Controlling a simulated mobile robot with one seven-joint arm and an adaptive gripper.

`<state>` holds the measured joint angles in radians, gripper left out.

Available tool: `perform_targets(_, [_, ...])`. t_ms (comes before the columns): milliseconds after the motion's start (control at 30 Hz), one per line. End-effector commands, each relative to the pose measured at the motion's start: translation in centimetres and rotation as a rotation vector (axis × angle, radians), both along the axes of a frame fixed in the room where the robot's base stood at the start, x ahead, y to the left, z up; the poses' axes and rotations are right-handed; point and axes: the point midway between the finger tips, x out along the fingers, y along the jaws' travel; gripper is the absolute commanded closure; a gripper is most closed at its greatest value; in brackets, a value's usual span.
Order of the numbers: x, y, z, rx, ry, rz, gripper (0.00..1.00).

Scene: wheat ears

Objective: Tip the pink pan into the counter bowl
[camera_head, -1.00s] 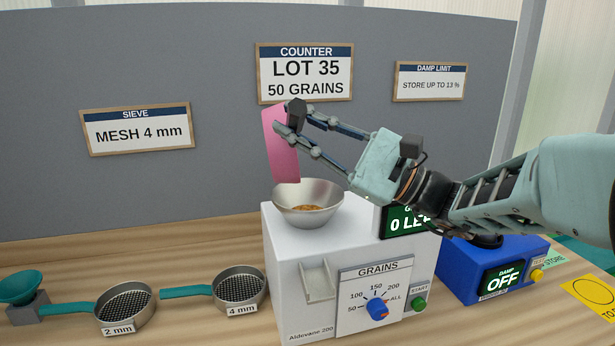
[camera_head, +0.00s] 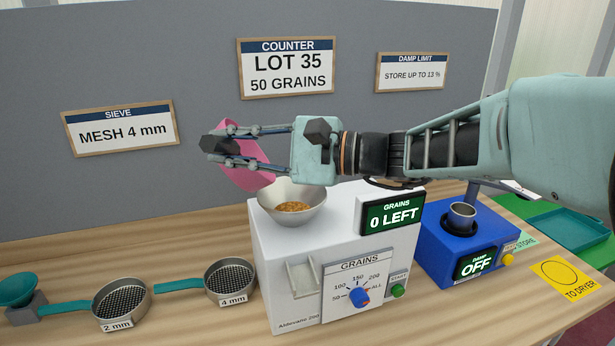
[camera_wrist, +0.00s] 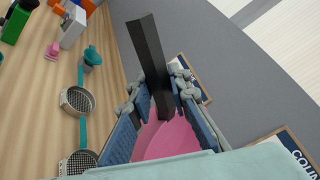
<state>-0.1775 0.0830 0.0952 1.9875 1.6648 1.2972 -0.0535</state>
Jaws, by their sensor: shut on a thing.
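The pink pan (camera_head: 250,178) is in my gripper (camera_head: 222,146), whose fingers are shut on its black handle (camera_wrist: 150,65). In the head view the pan is tilted, at the left rim of the counter bowl, partly hidden behind the fingers. I cannot tell whether it touches the rim. The pan also shows between the fingers in the wrist view (camera_wrist: 168,140); no grains are visible in the part I see. The metal counter bowl (camera_head: 312,205) sits on the white counter (camera_head: 285,250) with a small heap of brown grains (camera_head: 293,207) in it.
The counter's display (camera_head: 390,216) reads 0 LEFT. A blue damp meter (camera_head: 440,237) reading OFF stands to the right. Two sieves, 2 mm (camera_head: 122,305) and 4 mm (camera_head: 230,280), lie to the left. Wooden bench between them is clear.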

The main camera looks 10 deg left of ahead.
Motion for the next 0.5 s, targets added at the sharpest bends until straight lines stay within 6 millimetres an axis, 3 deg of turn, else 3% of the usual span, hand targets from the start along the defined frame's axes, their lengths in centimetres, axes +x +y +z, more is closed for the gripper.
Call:
perform_targets(400, [-1.7,3.7,-0.7,-0.298,-0.135,0.006,1.00])
perform_targets(500, [-2.3,4.9,-1.9,-0.358,-0.159,0.008,1.00])
